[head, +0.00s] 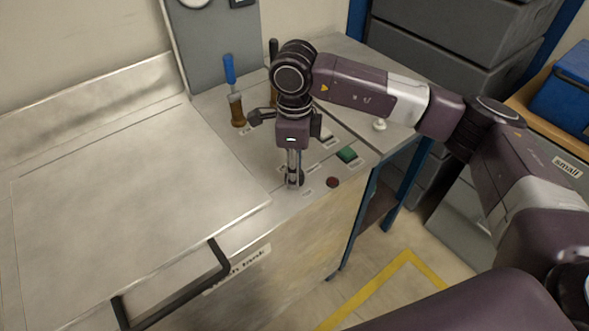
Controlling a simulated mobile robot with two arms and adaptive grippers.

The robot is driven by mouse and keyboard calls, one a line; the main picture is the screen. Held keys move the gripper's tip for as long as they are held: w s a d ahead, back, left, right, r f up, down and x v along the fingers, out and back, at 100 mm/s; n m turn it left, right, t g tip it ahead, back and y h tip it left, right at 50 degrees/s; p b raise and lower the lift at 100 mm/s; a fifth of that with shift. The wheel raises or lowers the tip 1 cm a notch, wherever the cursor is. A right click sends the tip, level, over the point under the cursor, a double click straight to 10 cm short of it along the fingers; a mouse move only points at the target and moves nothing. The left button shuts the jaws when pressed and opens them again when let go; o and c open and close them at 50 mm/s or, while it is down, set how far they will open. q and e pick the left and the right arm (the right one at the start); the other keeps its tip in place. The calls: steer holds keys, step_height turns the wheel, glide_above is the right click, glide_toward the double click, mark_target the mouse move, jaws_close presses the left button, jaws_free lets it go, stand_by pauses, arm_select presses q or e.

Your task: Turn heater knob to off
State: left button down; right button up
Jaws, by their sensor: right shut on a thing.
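My right gripper (294,181) reaches straight down onto the bench panel. Its fingers are shut on a small dark knob (300,178), taken to be the heater knob, near the panel's front edge. The fingers hide most of the knob, so I cannot tell which way it points. A small label (307,193) lies just in front of it, too small to read. My left gripper is not in view.
A red button (333,182) sits just right of the knob, and a green switch (347,155) is behind that. A blue-handled valve (235,93) stands behind left. The tank lid (120,200) with its black handle (180,292) fills the left.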

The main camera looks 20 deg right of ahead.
steer(key=o, duration=1.2)
steer(key=shift+c, duration=0.2)
step_height(320, 180, up, 12)
